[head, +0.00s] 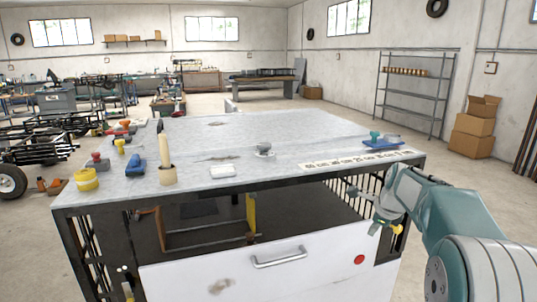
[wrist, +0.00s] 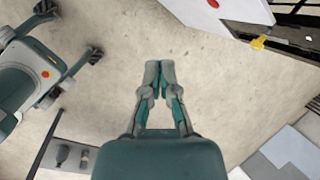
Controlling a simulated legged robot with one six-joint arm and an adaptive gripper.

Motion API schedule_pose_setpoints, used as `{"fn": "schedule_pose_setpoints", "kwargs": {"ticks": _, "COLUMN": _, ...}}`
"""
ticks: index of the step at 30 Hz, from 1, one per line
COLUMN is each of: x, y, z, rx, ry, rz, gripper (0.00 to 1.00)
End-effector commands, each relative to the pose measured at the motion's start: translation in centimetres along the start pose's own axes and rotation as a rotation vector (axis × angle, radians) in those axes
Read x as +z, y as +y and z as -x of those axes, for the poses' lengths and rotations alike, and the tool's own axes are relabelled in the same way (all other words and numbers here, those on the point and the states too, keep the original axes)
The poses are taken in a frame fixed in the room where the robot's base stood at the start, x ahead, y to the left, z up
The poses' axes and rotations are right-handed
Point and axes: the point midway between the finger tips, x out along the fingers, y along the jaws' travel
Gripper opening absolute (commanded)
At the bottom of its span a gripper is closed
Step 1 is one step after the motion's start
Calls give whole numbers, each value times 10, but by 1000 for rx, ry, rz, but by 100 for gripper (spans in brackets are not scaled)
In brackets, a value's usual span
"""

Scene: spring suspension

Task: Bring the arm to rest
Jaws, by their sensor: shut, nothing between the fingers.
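My gripper (wrist: 159,66) shows in the middle of the wrist view. Its two fingers are shut together with nothing between them, and bare concrete floor lies beyond the tips. In the head view my teal and grey arm (head: 455,215) comes in from the lower right and bends at the bench's front right corner. Its far end hangs beside the front right side of the bench, and I cannot make out the finger shape clearly there. The workbench (head: 300,135) has a grey top and a white front panel (head: 300,282) with a handle and a red dot.
Cardboard boxes (head: 472,135) and a shelf (head: 415,95) stand at right.

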Motion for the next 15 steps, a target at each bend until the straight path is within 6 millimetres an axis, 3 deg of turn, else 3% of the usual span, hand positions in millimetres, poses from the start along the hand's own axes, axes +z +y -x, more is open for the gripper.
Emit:
{"fn": "schedule_pose_setpoints", "kwargs": {"ticks": 1, "x": 6, "y": 15, "z": 18, "rx": -8, "ry": 2, "rz": 92, "gripper": 0}}
{"fn": "schedule_pose_setpoints", "kwargs": {"ticks": 6, "x": 17, "y": 64, "z": 59, "rx": -21, "ry": 16, "rz": 410, "gripper": 0}}
{"fn": "schedule_pose_setpoints", "kwargs": {"ticks": 15, "x": 17, "y": 159, "z": 113, "rx": -43, "ry": 49, "rz": 971, "gripper": 0}}
